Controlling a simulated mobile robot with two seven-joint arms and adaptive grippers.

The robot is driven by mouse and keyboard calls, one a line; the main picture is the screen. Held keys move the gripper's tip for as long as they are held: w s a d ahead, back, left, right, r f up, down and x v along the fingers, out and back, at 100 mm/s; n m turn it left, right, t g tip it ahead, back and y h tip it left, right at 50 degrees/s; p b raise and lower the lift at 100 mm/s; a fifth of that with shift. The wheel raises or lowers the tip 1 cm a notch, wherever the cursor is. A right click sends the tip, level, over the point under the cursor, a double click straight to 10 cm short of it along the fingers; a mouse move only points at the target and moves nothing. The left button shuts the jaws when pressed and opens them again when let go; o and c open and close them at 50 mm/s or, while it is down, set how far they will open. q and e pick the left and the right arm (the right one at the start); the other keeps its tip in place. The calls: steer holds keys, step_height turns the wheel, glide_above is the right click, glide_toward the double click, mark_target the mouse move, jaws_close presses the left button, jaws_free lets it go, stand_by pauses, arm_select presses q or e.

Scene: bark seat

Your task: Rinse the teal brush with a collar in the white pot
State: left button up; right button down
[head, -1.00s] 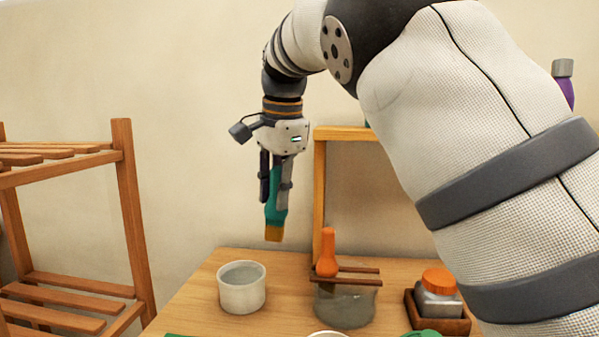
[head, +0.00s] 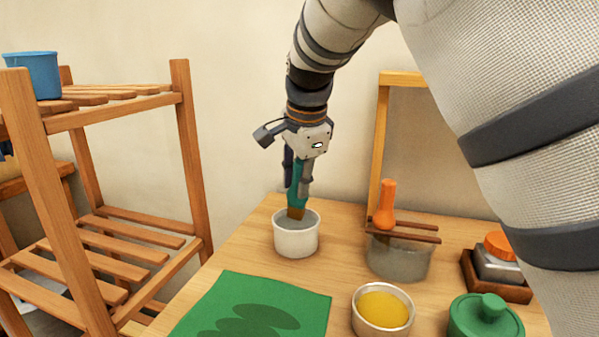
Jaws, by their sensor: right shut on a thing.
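The teal brush (head: 294,195) hangs bristles down in my right gripper (head: 298,180), which is shut on it. Its brown-orange lower end (head: 296,213) is at the mouth of the white pot (head: 296,240), in front of the grey liquid inside. I cannot tell whether the tip touches the liquid. The pot stands upright near the table's back left edge. The brush's upper part is hidden between the fingers. My left gripper is not in view.
Right of the pot is a glass bowl (head: 398,262) with sticks and an orange-handled tool (head: 386,205) across it. A yellow-filled bowl (head: 383,310), green lidded pot (head: 485,318), orange-capped jar (head: 500,258) and green sheet (head: 300,305) lie nearer. A wooden rack (head: 190,160) stands left.

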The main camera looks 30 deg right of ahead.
steer(key=shift+f, duration=0.55)
stand_by(1.3)
steer(key=shift+r, duration=3.55)
